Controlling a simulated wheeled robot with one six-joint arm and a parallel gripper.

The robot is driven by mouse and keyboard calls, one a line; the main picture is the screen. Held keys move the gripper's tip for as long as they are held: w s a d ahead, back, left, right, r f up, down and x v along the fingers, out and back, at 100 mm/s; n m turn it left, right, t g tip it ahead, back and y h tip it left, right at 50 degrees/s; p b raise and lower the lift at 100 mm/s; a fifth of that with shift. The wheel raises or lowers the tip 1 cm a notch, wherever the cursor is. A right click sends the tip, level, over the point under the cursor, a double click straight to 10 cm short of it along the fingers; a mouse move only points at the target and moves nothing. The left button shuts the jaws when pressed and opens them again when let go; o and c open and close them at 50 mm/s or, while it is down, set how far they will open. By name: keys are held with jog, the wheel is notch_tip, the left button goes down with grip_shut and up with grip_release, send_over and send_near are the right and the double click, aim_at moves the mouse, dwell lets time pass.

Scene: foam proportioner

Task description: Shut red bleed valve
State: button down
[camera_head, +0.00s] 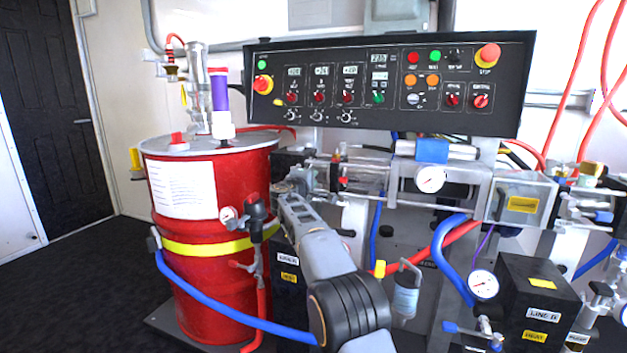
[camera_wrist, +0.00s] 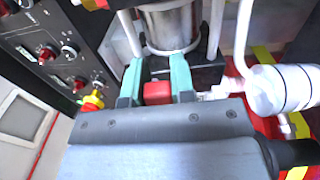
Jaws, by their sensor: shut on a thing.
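The red valve handle (camera_wrist: 158,93) shows as a small red block in the wrist view, between the two teal fingers. My gripper (camera_wrist: 160,78) is shut on it, one finger at each side. In the head view my gripper (camera_head: 290,186) is at the left end of the pump assembly, just right of the red drum. The handle cannot be made out there, and its exact turn angle is hard to tell.
A red drum (camera_head: 185,265) with a blue hose stands left of my arm. The black control panel (camera_head: 390,85) spans above. Gauges, hoses and a black box (camera_head: 535,300) crowd the right. Open dark floor (camera_head: 70,280) lies at the left.

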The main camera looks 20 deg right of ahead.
jog(key=shift+d, duration=0.1)
jog(key=c, duration=1)
grip_release()
jog(key=shift+o, duration=0.2)
jog(key=b+v, duration=0.1)
jog(key=v, duration=1.3)
jog(key=shift+w, duration=0.1)
jog(key=s+d+r+m+g+y+p, duration=0.2)
jog(key=s+d+r+m+g+p, duration=0.15)
jog(key=s+p, duration=0.55)
jog(key=s+d+r+m+g+y+p, duration=0.15)
jog(key=s+d+r+g+p, duration=0.3)
jog(key=p, duration=0.55)
jog(key=s+a+r+m+g+y+p, duration=0.1)
jog(key=s+a+r+m+y+p, duration=0.1)
jog(key=s+p, duration=0.7)
jog(key=s+a+r+m+g+y+p, duration=0.1)
jog(key=s+a+r+m+y+p, duration=0.2)
jog(key=s+p, duration=0.6)
jog(key=s+r+y, duration=0.1)
jog(key=s+y, duration=0.1)
jog(key=s, duration=0.1)
jog(key=shift+s+a+r+g+p, duration=0.15)
jog(key=shift+a+g+p, duration=0.2)
jog(key=shift+g, duration=0.05)
